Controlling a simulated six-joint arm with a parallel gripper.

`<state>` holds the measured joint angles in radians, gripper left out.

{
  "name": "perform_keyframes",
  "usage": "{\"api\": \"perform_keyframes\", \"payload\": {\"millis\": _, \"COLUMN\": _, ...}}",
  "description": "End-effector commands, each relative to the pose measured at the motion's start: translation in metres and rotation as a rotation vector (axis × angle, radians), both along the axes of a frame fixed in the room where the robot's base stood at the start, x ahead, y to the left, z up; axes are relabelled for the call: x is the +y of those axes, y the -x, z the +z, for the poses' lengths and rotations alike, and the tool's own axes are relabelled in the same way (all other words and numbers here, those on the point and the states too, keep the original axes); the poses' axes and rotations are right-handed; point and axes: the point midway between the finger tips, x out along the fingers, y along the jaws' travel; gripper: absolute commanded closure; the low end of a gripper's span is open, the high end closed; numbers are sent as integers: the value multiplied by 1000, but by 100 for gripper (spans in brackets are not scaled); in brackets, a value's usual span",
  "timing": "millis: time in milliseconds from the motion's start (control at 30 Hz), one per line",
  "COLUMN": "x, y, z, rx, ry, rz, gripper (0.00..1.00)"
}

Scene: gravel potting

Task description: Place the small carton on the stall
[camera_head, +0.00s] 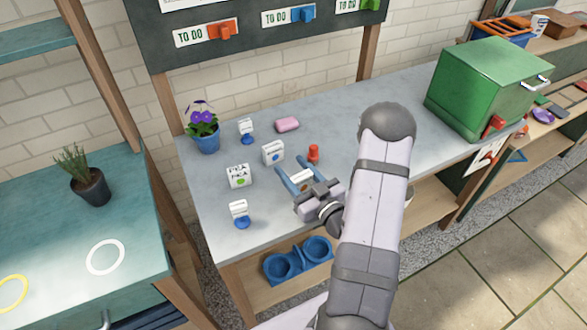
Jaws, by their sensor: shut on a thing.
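My gripper (292,173) is over the middle of the grey bench, its two blue fingers apart with a small white carton (301,177) between them. The carton has a brownish mark, and the gripper body partly hides it. I cannot tell whether it touches the bench top. Two other white cartons stand just beyond and left of the fingers: one with a blue dot (273,152) and one with a green dot (239,176). The stall is not clearly marked; a teal counter (135,245) with a white ring (105,257) and a yellow ring stands at left.
On the grey bench (340,110) are a potted violet (204,132), two small white-and-blue stands (246,130) (239,213), a pink block (287,124), a red piece (313,153) and a green box (487,85). A potted herb (89,184) stands on the teal counter. A wooden post separates counter and bench.

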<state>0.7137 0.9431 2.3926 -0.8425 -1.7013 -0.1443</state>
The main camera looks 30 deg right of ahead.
Motion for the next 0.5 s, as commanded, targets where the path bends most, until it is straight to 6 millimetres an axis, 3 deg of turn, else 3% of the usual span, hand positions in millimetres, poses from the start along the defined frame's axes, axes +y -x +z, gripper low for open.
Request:
{"api": "perform_keyframes", "payload": {"millis": 367, "x": 0, "y": 0, "z": -6, "rx": 0, "ry": 0, "rz": 0, "gripper": 76}}
{"api": "perform_keyframes", "payload": {"millis": 400, "x": 0, "y": 0, "z": -4, "rx": 0, "ry": 0, "rz": 0, "gripper": 46}}
{"api": "perform_keyframes", "payload": {"millis": 467, "x": 0, "y": 0, "z": -4, "rx": 0, "ry": 0, "rz": 0, "gripper": 35}}
{"api": "perform_keyframes", "payload": {"millis": 500, "x": 0, "y": 0, "z": -4, "rx": 0, "ry": 0, "rz": 0, "gripper": 35}}
